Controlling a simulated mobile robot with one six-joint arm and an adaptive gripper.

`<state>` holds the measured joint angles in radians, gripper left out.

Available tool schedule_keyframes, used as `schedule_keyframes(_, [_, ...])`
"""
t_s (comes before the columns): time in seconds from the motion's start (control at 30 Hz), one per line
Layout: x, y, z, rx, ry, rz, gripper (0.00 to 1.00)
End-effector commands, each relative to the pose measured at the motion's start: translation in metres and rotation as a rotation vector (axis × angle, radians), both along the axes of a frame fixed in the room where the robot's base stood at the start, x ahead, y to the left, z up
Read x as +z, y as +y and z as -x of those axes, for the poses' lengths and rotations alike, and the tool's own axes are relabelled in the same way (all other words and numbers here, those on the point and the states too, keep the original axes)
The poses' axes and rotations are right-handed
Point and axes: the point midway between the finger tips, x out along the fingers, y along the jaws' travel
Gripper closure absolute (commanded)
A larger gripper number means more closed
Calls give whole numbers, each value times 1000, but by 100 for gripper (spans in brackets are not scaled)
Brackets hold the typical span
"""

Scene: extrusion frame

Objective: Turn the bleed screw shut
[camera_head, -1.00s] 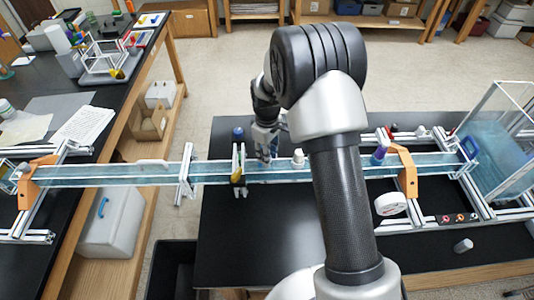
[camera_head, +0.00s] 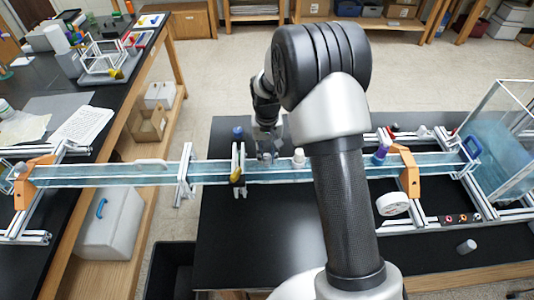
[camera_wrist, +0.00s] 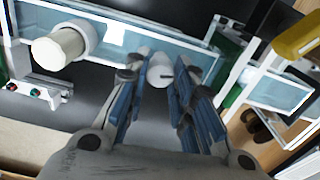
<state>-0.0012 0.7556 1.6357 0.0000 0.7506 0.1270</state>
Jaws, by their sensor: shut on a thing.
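The bleed screw (camera_wrist: 160,70) is a small pale grey round knob with a dark mark on its face. It sits between the fingertips in the wrist view, on the long clear water channel (camera_wrist: 195,62). My gripper (camera_wrist: 158,73) is shut on it, with one blue-padded finger on each side. In the head view my gripper (camera_head: 267,142) points down at the channel (camera_head: 212,171), just right of a white clamp frame. My fingers and wrist hide most of the screw there.
A white-capped fitting (camera_head: 298,157) stands on the channel close to the right of my gripper. A blue knob (camera_head: 238,132) and a yellow part (camera_head: 236,175) are on the clamp to its left. A clear tank (camera_head: 498,140) stands far right. The black tabletop in front is mostly clear.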

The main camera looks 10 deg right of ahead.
Motion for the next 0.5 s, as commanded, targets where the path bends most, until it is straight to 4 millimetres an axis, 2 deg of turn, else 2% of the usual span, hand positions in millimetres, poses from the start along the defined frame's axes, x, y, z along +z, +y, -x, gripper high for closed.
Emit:
schedule_keyframes(0.2, [0, 0, 0, -155, -2, 0, 100])
schedule_keyframes(0.5, [0, 0, 0, -279, -1, 0, 100])
